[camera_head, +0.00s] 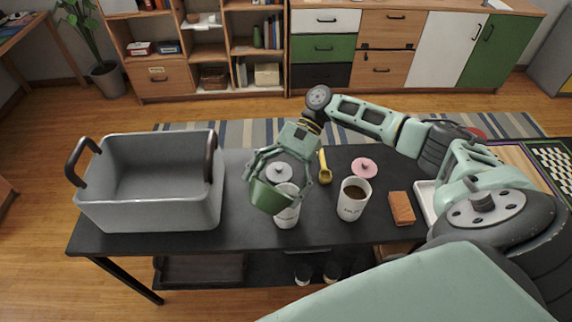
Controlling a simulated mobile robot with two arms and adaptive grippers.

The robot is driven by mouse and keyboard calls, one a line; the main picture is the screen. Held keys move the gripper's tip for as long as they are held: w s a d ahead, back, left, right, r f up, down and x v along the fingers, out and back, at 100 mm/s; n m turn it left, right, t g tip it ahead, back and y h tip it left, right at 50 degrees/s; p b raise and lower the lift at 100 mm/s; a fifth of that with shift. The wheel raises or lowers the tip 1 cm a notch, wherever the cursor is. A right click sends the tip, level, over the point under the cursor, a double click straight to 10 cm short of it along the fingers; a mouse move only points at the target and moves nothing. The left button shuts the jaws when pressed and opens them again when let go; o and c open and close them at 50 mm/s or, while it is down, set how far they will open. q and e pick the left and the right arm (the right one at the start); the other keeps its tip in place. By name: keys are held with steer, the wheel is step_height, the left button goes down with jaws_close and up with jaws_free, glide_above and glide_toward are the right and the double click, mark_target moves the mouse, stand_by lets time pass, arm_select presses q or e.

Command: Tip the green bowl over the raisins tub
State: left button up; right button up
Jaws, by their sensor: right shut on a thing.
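The green bowl (268,197) is held by my right gripper (284,180), which is shut on it. The bowl is tilted, above and slightly left of a white tub (287,214) on the dark table. The bowl and gripper cover part of that tub. I cannot read the tub's label, so I cannot confirm it is the raisins tub. A second white tub (352,205) with dark lettering and brown contents stands to the right, open and upright. My left gripper is not in view.
A large grey bin (150,215) with dark handles stands on the table's left. A grey lid (279,172), a yellow scoop (324,170), a pink lid (364,167) and an orange-brown block (401,208) lie around the tubs. A white tray (426,202) is at right.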

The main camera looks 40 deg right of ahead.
steer(key=shift+d+y+b, duration=0.1)
steer(key=shift+y+b, duration=0.3)
steer(key=shift+d+r, duration=0.1)
steer(key=shift+r, duration=0.05)
steer(key=shift+w+d+g+y+b, duration=0.1)
steer(key=shift+g+y+b, duration=0.2)
steer(key=shift+b, duration=0.1)
steer(key=shift+d+r, duration=0.1)
stand_by(0.4)
